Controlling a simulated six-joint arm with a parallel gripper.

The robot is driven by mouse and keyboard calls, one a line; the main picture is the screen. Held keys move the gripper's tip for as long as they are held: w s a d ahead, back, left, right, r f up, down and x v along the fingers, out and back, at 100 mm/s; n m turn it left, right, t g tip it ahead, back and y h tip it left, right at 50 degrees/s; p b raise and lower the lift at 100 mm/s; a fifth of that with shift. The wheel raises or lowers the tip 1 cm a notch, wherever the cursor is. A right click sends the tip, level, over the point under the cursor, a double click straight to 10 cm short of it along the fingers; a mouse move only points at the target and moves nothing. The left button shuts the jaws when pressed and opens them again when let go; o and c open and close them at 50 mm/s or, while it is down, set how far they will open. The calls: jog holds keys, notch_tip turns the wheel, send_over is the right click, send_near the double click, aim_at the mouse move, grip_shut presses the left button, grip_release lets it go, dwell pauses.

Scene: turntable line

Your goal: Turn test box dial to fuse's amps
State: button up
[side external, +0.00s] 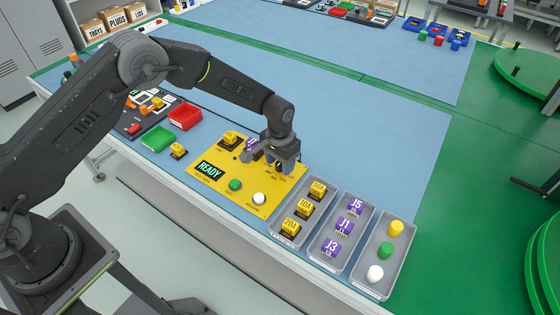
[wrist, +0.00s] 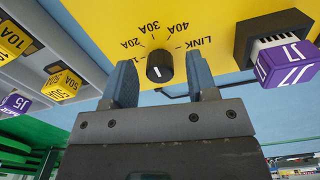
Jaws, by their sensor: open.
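I cannot tell for certain which label the mark points at. A yellow fuse (side external: 230,138) sits at the box's back left; its rating is unreadable. A purple piece (wrist: 288,63) sits in a black socket beside the dial. My gripper (wrist: 162,82) is open, its fingers on either side of the dial with gaps. In the side view my gripper (side external: 281,160) hides the dial.
A green button (side external: 235,185) and white button (side external: 259,198) sit on the box's front. Grey trays hold yellow fuses (side external: 304,209), purple pieces (side external: 344,226) and coloured caps (side external: 387,249) at right. A loose yellow fuse (side external: 178,151) and green bin (side external: 157,138) stand left.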

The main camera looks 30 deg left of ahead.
jog(key=shift+r, duration=0.1)
notch_tip(320, 180, up, 14)
dwell(0.5)
jog(key=s+a+r+t, duration=0.1)
jog(key=s+a+r, duration=0.3)
jog(key=s+r, duration=0.3)
jog(key=s+a+r+t, duration=0.25)
jog(key=s+r, duration=0.25)
jog(key=r, duration=0.4)
jog(key=s+a+n+t, duration=0.1)
jog(key=s+a, duration=0.1)
jog(key=s, duration=0.7)
jog(key=s+a+r+t, duration=0.1)
jog(key=s+a, duration=0.2)
jog(key=s, duration=0.7)
jog(key=shift+n, duration=0.4)
